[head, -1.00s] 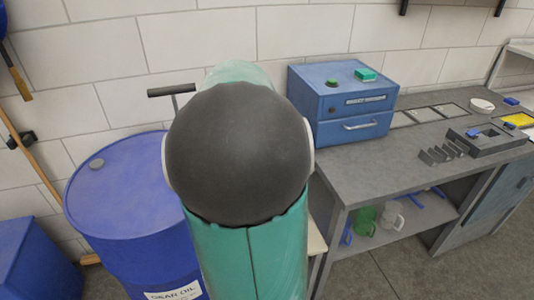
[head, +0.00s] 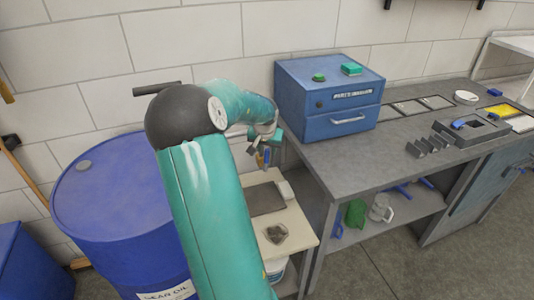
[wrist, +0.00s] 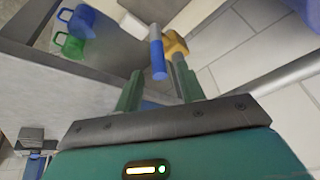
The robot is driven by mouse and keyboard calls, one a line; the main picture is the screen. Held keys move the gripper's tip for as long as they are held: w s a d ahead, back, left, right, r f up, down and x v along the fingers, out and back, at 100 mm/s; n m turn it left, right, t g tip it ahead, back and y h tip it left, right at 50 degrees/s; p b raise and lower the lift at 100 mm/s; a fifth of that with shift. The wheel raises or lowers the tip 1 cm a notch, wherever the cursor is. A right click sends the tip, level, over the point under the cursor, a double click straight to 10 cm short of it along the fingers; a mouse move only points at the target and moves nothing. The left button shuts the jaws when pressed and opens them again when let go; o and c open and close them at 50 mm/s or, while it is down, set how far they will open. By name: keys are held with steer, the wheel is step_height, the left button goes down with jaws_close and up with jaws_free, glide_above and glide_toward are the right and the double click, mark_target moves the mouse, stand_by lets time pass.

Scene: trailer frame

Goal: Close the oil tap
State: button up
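A blue handle (wrist: 157,58) and a brass-coloured body (wrist: 175,45), which look like the oil tap, show in the wrist view. The handle lies just beyond and between my fingertips, nearer the right finger. I cannot tell whether it touches that finger. My gripper (wrist: 155,85) is open, with its two green-grey fingers apart. In the head view my gripper (head: 262,145) is small and partly hidden, beside the blue drawer box. A small blue piece (head: 266,156) shows just below it. The tap's outlet is not clear.
A blue gear oil drum (head: 110,215) stands at left, partly behind my arm. A small cream table (head: 296,222) is below my gripper. The grey workbench (head: 345,165) with the blue drawer box (head: 325,100) stands close at right. A green jug (head: 355,213) sits on its lower shelf.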

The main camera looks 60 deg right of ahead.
mark_target(266, 160)
steer(key=shift+x, duration=1.9)
jaws_close()
